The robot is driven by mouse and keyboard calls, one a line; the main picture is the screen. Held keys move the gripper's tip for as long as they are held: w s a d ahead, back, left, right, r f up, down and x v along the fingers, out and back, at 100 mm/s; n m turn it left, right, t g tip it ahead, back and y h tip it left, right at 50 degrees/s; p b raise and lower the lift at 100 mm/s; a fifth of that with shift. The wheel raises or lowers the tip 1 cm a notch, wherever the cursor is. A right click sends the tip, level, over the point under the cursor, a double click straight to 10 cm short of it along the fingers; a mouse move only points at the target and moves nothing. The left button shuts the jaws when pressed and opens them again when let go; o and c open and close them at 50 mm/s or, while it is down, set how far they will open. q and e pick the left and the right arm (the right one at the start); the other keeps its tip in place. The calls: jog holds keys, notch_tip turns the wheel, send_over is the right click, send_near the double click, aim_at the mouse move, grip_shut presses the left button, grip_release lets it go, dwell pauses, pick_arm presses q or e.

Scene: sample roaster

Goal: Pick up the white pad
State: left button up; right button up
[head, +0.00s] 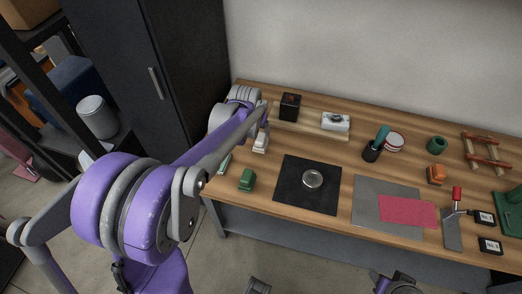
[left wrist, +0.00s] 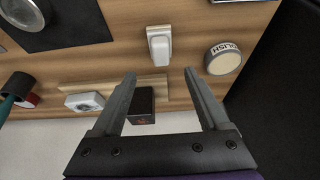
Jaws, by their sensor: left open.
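The white pad (left wrist: 159,45) is a small white block with a rounded, lighter end, lying on the wooden tabletop in the left wrist view. It also shows in the head view (head: 260,143), at the left end of the table beside my left arm. My left gripper (left wrist: 160,73) is open and empty. Its two fingers point toward the tabletop, and the pad appears centred between them, just past the tips. In the head view my left arm hides most of this gripper. Only a small part of my right arm shows at the bottom edge of the head view.
A round polish tin (left wrist: 223,58) lies beside the pad. A black box (head: 290,106) and a white device (head: 335,122) stand on a wooden board behind. A green block (head: 247,180) and a black mat (head: 292,199) lie nearer the front. A dark cabinet (head: 180,70) rises at the left.

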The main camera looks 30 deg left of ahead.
pick_arm(q)
send_over(261, 137)
jog(key=s, duration=0.2)
notch_tip(261, 137, down, 5)
jog(key=shift+s+f, duration=0.15)
jog(key=x, duration=0.5)
jog(key=shift+w+d+f+b, duration=0.15)
jog(key=shift+w+f+b, duration=0.1)
jog(key=shift+f+b, duration=0.1)
grip_shut()
